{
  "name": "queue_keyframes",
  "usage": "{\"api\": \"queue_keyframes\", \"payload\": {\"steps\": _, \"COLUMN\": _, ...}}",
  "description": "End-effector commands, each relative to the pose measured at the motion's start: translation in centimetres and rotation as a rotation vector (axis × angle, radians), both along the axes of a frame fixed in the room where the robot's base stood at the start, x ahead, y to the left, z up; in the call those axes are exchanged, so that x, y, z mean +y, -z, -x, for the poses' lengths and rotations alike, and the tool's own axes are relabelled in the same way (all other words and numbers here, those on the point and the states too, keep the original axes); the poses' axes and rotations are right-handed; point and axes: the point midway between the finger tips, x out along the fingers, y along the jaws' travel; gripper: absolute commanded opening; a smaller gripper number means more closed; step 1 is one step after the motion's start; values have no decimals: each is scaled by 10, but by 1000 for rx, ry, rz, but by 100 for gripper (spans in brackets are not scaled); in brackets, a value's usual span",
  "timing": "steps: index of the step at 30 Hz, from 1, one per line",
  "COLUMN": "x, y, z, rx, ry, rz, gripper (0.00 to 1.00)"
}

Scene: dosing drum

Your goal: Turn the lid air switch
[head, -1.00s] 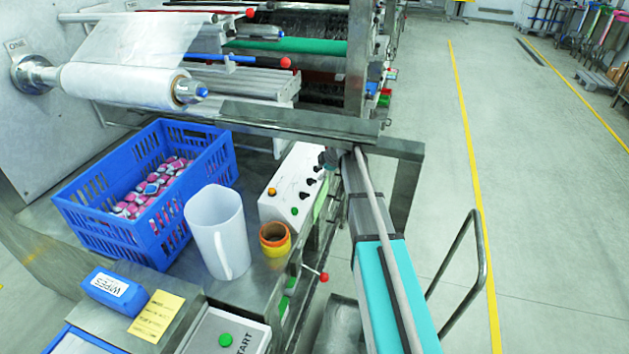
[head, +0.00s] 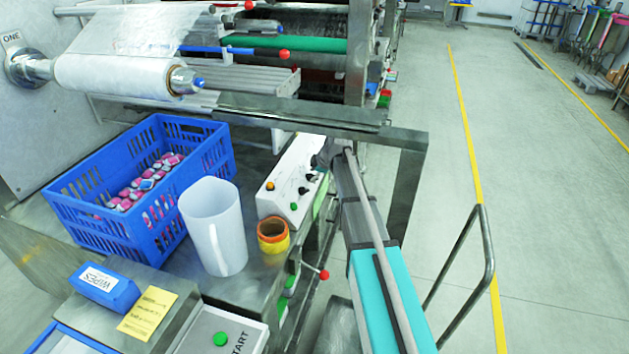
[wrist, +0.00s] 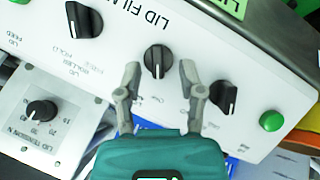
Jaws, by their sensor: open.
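The white control panel (wrist: 110,50) shows upside down in the wrist view with several black rotary knobs. One black knob (wrist: 158,60) stands between the fingertips of my gripper (wrist: 159,72). The fingers are open, one on each side of it, with a visible gap to the knob. The small lettering by this knob is too small to read, so I cannot confirm it is the lid air switch. Another black knob (wrist: 223,97) is to the right, and one (wrist: 83,20) to the upper left. In the head view my gripper (head: 326,158) is at the panel box's right end.
A green button (wrist: 271,120) is right of the knobs. A lid tension knob (wrist: 42,110) sits on a separate plate at lower left.

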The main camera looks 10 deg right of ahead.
Motion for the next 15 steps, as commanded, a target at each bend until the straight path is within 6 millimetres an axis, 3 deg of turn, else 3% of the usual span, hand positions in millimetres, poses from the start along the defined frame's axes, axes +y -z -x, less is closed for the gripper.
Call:
{"api": "queue_keyframes", "payload": {"steps": 6, "x": 4, "y": 12, "z": -6, "rx": 0, "ry": 0, "rz": 0, "gripper": 50}}
{"api": "queue_keyframes", "payload": {"steps": 15, "x": 5, "y": 13, "z": -7, "rx": 0, "ry": 0, "rz": 0, "gripper": 50}}
